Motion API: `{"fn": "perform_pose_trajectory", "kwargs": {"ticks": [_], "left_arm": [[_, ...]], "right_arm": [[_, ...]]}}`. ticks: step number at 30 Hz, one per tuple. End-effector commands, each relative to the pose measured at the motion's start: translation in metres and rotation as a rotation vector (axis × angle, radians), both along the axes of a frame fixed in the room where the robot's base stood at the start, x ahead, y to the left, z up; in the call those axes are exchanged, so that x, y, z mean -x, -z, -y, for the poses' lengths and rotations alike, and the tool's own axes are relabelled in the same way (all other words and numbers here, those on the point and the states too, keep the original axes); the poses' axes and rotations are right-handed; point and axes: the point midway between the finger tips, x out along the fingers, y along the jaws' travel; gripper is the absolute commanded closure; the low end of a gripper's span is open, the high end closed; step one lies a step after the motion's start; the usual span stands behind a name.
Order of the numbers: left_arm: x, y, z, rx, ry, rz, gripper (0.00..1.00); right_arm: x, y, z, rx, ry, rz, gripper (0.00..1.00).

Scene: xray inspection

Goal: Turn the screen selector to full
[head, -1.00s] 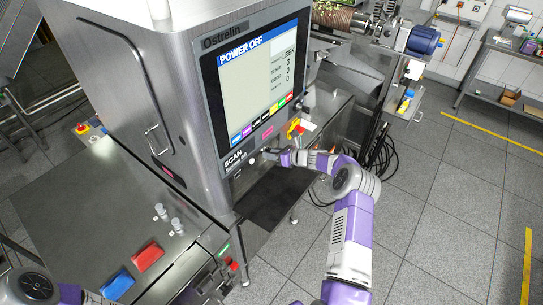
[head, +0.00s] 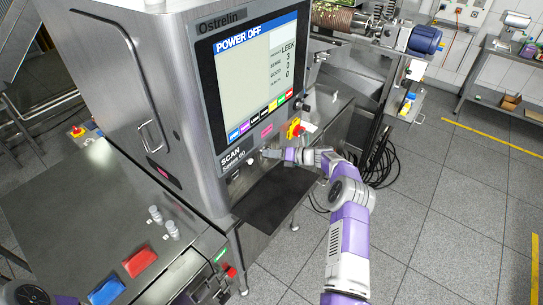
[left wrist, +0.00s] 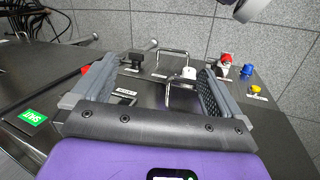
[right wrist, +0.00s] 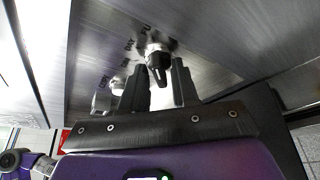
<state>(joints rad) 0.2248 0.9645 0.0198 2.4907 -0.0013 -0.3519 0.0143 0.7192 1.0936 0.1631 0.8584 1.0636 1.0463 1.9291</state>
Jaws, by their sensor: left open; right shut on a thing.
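The screen selector is a small black knob (right wrist: 157,65) on the metal front panel in the right wrist view, with small dark lettering around it. My right gripper (right wrist: 159,80) has its two fingers on either side of the knob and is shut on it. In the head view my right gripper (head: 270,154) is at the machine front below the screen (head: 250,75), hiding the knob. The screen reads "POWER OFF". My left gripper (left wrist: 153,78) is open and empty above a panel with buttons and metal handles.
A red and yellow switch (head: 294,128) sits close above my right gripper. A pale round knob (head: 250,161) is just left of it. Blue (head: 107,291) and red (head: 141,263) blocks lie on the metal table. Open floor lies to the right.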

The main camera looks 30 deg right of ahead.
Motion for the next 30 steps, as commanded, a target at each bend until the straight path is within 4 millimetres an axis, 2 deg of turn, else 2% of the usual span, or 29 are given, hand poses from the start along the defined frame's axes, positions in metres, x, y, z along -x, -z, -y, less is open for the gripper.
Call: {"fn": "perform_pose_trajectory", "kwargs": {"ticks": [11, 12, 13, 23, 30], "left_arm": [[0.0, 0.0, 0.0, 0.0, 0.0, 0.0, 0.0], [0.0, 0.0, 0.0, 0.0, 0.0, 0.0, 0.0], [0.0, 0.0, 0.0, 0.0, 0.0, 0.0, 0.0], [0.0, 0.001, 0.0, 0.0, 0.0, 0.0, 0.0], [0.0, 0.004, 0.0, 0.0, 0.0, 0.0, 0.0]], "right_arm": [[0.0, 0.0, 0.0, -0.004, 0.001, -0.003, 1.0], [0.0, 0.0, 0.0, -0.005, 0.001, -0.002, 0.66], [0.0, 0.0, 0.0, -0.005, 0.001, -0.002, 0.62], [0.002, -0.001, 0.003, -0.003, 0.002, -0.002, 0.62], [0.028, -0.01, 0.025, -0.002, 0.004, -0.001, 0.62]]}}
